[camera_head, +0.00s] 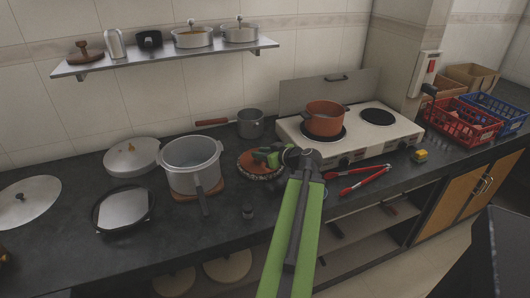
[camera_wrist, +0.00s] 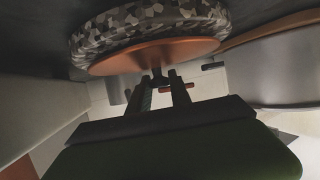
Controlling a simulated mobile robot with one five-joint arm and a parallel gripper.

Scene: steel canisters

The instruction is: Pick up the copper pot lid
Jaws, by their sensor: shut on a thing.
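The copper pot lid (camera_head: 249,161) lies on a round grey-patterned stand near the middle of the counter. In the wrist view the lid (camera_wrist: 150,56) appears as a copper disc against the patterned stand (camera_wrist: 130,32). My gripper (camera_head: 268,157) reaches over the lid from the right. In the wrist view its two dark fingers (camera_wrist: 163,88) are close together at the lid's centre. They are shut at the small dark knob, which they mostly hide. I cannot see a clear gap between the lid and its stand.
A large grey pot (camera_head: 190,165) stands close on the left, its handle pointing forward. A saucepan (camera_head: 250,124) sits behind the lid. The stove (camera_head: 365,139) bears an orange pot (camera_head: 325,117).

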